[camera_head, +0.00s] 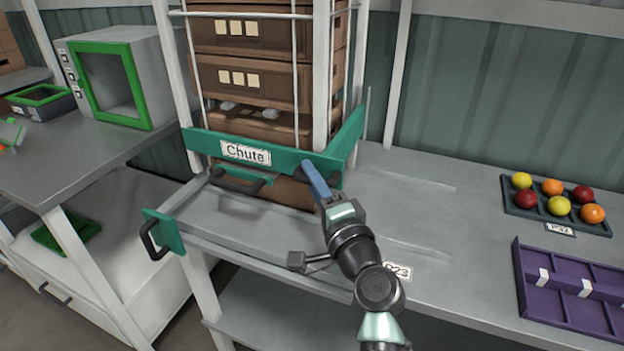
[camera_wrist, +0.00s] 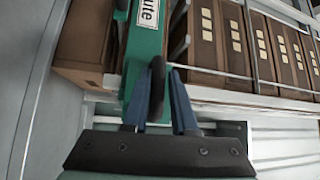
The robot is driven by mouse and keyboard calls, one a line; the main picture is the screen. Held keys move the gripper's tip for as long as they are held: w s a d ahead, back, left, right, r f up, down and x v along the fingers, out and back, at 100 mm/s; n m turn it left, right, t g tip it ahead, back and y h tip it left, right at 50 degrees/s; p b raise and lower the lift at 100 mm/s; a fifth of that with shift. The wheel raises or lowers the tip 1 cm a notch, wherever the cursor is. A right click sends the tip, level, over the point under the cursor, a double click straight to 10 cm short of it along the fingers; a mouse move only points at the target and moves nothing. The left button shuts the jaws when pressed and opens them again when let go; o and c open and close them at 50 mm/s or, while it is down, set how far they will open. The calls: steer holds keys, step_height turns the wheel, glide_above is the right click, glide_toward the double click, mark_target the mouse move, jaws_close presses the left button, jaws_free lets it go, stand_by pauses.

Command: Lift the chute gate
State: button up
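The chute gate is a teal board (camera_head: 285,158) with a white "Chute" label (camera_head: 245,152), across the front of the crate stack. In the wrist view the teal board (camera_wrist: 142,45) runs upright, with part of its label. A dark handle (camera_wrist: 157,80) stands out from the teal part. My gripper (camera_head: 306,170) is at the right end of the board, its blue fingers pointing up and left. In the wrist view my gripper (camera_wrist: 162,75) has its fingers apart, with the handle between them and a gap at the right finger. Contact with the left finger is unclear.
Brown crates (camera_head: 250,80) stand in a white frame behind the board. A second teal plate with a dark handle (camera_head: 150,240) is at the left. A fruit tray (camera_head: 525,212) and a purple tray (camera_head: 540,300) lie on the right bench. A green-framed box (camera_head: 120,85) stands left.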

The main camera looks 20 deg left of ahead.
steer(key=o, duration=0.4)
steer(key=shift+r, duration=0.2)
steer(key=shift+c, duration=0.2)
steer(key=shift+f, duration=0.1)
steer(key=v, duration=1.3)
